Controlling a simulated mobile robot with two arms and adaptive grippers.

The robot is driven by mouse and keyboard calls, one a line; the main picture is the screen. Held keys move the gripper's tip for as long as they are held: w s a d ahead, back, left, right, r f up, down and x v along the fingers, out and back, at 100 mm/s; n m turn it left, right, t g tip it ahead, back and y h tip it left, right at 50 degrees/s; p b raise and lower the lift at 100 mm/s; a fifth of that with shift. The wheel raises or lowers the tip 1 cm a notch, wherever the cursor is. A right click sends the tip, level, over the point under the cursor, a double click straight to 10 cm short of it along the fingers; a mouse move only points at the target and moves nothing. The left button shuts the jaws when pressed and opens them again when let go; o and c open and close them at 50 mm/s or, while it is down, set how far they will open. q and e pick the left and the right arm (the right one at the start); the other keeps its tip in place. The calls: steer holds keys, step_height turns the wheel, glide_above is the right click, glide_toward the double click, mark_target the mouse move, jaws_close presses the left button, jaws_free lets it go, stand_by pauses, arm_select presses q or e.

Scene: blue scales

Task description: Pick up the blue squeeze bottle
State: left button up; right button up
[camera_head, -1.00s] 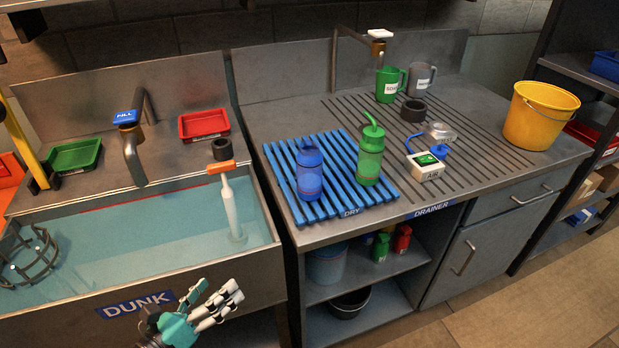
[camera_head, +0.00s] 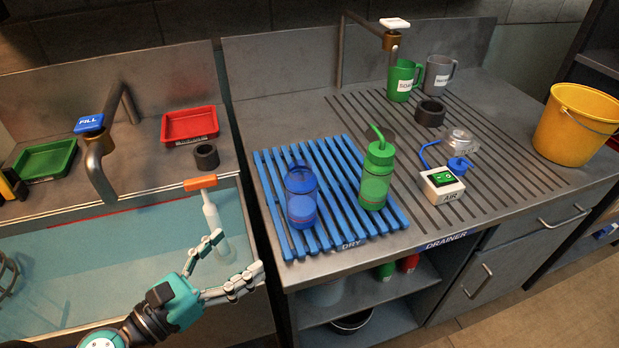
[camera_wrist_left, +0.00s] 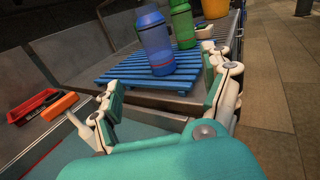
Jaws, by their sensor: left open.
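The blue squeeze bottle (camera_head: 301,197) stands upright on the left part of the blue slatted rack (camera_head: 277,214) on the counter. In the left wrist view the blue bottle (camera_wrist_left: 156,46) also stands on the rack (camera_wrist_left: 128,77), beyond the open fingers. My left gripper (camera_head: 232,262) is open and empty, over the front edge of the sink, left of and nearer than the rack. It shows in the left wrist view (camera_wrist_left: 160,103) with its fingers spread apart. My right gripper is in no view.
A green bottle (camera_head: 376,177) with a straw stands on the rack, right of the blue one. An orange-handled brush (camera_head: 211,214) leans in the sink close to my left gripper. A white air device (camera_head: 441,186) and mugs (camera_head: 404,80) stand on the drainer.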

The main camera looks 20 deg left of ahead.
mark_target(290, 206)
arm_select(q)
steer(key=p+x, duration=0.2)
steer(key=x, duration=0.1)
steer(key=p+x, duration=0.5)
steer(key=x, duration=0.1)
steer(key=shift+r, duration=0.35)
steer(key=shift+p+x, duration=0.65)
steer(key=shift+x, duration=0.55)
steer(key=shift+w+d+f, duration=0.2)
steer(key=shift+w+f, duration=0.1)
steer(key=shift+w, duration=0.1)
steer(key=x, duration=0.1)
steer(key=p+x, duration=0.1)
steer(key=x, duration=0.2)
steer(key=shift+w+a+f, duration=0.1)
steer(key=shift+w+a, duration=0.1)
steer(key=shift+w, duration=0.2)
steer(key=shift+w+d+f, duration=0.1)
steer(key=shift+w+d, duration=0.05)
steer(key=c, duration=1.2)
steer(key=shift+c, duration=0.8)
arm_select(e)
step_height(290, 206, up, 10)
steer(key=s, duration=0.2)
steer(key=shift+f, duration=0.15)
